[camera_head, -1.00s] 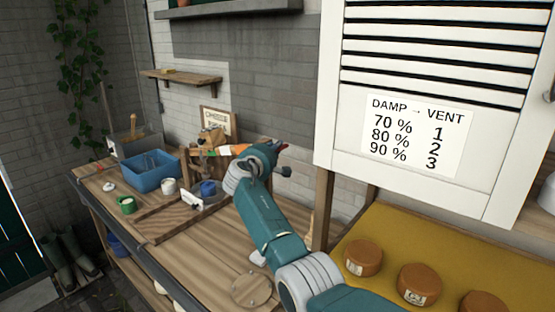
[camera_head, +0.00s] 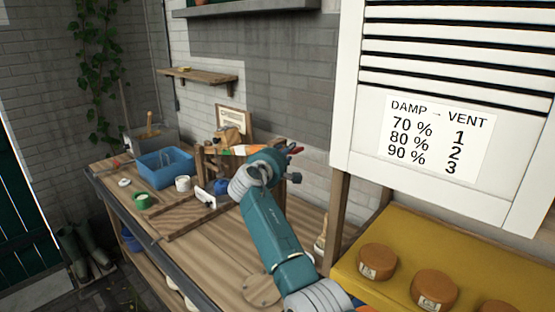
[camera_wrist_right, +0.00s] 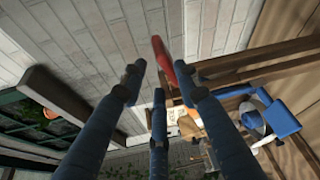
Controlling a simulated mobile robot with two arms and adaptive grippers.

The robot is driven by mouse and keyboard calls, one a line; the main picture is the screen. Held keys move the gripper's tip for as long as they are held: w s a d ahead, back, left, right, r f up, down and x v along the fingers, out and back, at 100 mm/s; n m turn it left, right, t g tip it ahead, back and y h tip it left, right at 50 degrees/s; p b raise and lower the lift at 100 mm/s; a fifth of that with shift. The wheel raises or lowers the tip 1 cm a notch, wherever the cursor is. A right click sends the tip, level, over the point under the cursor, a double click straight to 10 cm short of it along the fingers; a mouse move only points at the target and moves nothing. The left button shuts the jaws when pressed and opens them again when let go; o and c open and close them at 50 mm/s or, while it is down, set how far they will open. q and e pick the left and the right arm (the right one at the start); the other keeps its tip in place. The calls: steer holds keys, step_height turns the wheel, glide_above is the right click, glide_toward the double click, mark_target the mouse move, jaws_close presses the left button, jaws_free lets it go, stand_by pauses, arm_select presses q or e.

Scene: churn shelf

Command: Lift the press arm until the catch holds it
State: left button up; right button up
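My right arm reaches in from the bottom in the head view, its gripper (camera_head: 288,160) at the back of the bench beside a wooden frame (camera_head: 208,170). In the right wrist view the blue fingers of this gripper (camera_wrist_right: 160,92) are spread apart. A red handle-like piece (camera_wrist_right: 160,55) shows just beyond the fingertips, near a wooden bar (camera_wrist_right: 250,62). I cannot tell which part is the press arm or whether a finger touches the red piece. No catch can be made out. My left gripper is not in view.
A white louvred cabinet (camera_head: 350,120) and a yellow shelf (camera_head: 470,262) with brown rounds stand right. A wall shelf (camera_head: 205,77) hangs behind.

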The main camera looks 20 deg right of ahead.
steer(key=v, duration=0.8)
steer(key=shift+s+a+r, duration=0.15)
